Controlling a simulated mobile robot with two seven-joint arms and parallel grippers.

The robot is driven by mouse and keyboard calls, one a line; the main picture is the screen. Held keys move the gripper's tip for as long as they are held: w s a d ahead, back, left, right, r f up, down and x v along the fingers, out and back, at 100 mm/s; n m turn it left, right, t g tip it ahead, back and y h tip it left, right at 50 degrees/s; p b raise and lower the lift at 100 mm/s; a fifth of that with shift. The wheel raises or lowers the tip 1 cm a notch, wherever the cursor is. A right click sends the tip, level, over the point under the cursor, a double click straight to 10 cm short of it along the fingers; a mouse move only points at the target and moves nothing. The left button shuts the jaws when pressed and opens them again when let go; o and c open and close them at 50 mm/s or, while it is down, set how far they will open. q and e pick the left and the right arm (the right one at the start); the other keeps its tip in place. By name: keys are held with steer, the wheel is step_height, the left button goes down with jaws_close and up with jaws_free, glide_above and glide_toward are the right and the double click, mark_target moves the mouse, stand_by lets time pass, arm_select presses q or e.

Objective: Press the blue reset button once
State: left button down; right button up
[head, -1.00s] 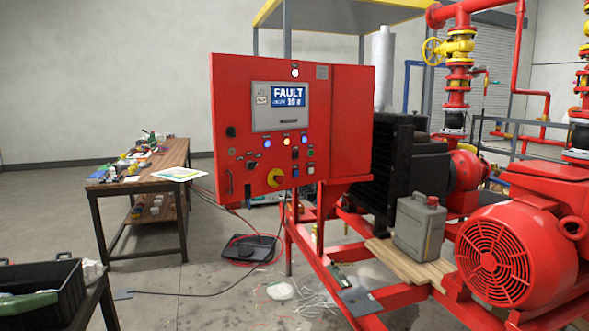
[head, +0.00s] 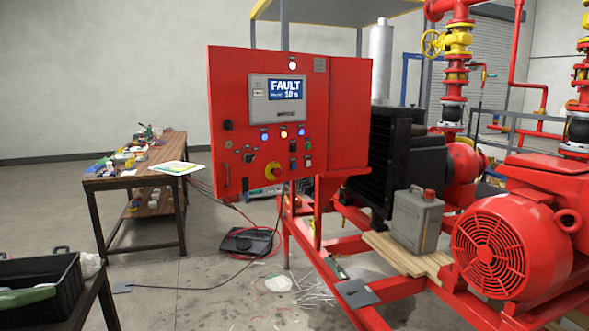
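A red control cabinet (head: 235,85) stands upright on the red skid frame, its front facing me. Its screen (head: 277,88) reads FAULT in white on blue, with smaller text below. Under the screen are a blue lit round (head: 265,134), a whitish-yellow one (head: 283,133) and another blue lit round (head: 301,131). I cannot tell which of the blue ones is the reset button. Several small switches and a yellow-and-red rotary handle (head: 273,171) sit lower on the door. Neither of my grippers is in view.
A wooden workbench (head: 150,166) with scattered items stands at the left. A black bin (head: 66,277) on a table is at the lower left. A grey canister (head: 415,222) and red motor (head: 490,248) are at the right. Cables and debris lie on the floor before the cabinet.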

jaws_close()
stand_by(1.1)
